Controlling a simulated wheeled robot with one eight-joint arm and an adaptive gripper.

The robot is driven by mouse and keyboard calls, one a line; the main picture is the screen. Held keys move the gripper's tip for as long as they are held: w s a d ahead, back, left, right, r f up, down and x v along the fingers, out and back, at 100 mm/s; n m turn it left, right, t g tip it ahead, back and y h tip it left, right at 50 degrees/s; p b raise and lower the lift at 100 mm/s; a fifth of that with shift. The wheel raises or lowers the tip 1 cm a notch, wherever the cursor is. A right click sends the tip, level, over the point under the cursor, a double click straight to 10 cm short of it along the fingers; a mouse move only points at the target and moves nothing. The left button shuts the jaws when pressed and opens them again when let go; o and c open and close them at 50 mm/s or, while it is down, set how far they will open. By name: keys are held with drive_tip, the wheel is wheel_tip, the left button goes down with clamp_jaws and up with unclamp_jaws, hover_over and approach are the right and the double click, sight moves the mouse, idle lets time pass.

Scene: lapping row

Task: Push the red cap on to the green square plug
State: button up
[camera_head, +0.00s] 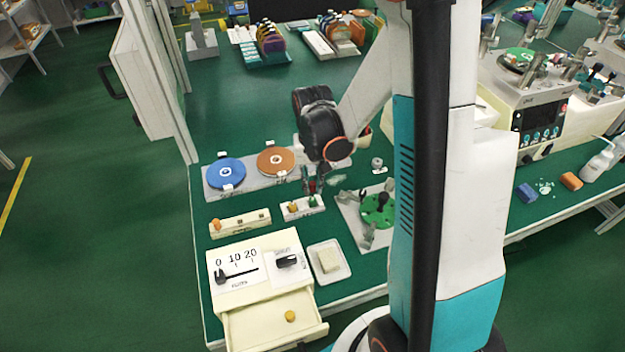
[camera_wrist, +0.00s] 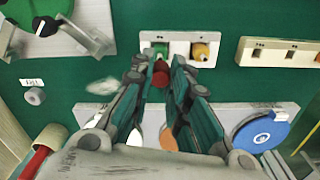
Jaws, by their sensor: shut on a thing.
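The red cap (camera_wrist: 161,74) is between the fingertips of my gripper (camera_wrist: 159,66) in the wrist view. My gripper (camera_head: 313,184) is shut on it, and the fingers partly hide it. The green plug (camera_wrist: 160,50) stands in a white block (camera_wrist: 180,38), just beyond the cap in the wrist view; a gap shows between cap and plug in the picture. In the head view the green plug (camera_head: 313,201) is just below my fingertips, at the right end of the block. A yellow plug (camera_wrist: 200,51) stands beside it in the same block.
A cream block with an orange plug (camera_head: 217,224) lies to the left. Blue (camera_head: 226,172) and orange (camera_head: 277,161) discs lie behind. A fixture with a green disc (camera_head: 378,208) stands to the right. A drawer (camera_head: 275,322) is open in front, with a yellow piece inside.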

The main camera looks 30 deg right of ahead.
sight(312, 186)
drive_tip(key=shift+f+b, duration=0.5)
drive_tip(key=shift+f, duration=0.35)
drive_tip(key=shift+f+b, duration=1.25)
drive_tip(key=shift+b, duration=0.1)
idle(1.4)
drive_tip(key=o, duration=0.8)
drive_tip(key=shift+r, duration=0.1)
drive_tip(key=shift+r, duration=0.1)
wheel_tip(312, 186, up, 12)
drive_tip(key=shift+f, duration=0.1)
idle(0.4)
drive_tip(key=s+a+r+n+t, duration=0.5)
drive_tip(key=s+a+r+t, duration=0.2)
drive_tip(key=s+a, duration=0.3)
drive_tip(key=shift+s+r, duration=0.75)
drive_tip(key=shift+s, duration=0.5)
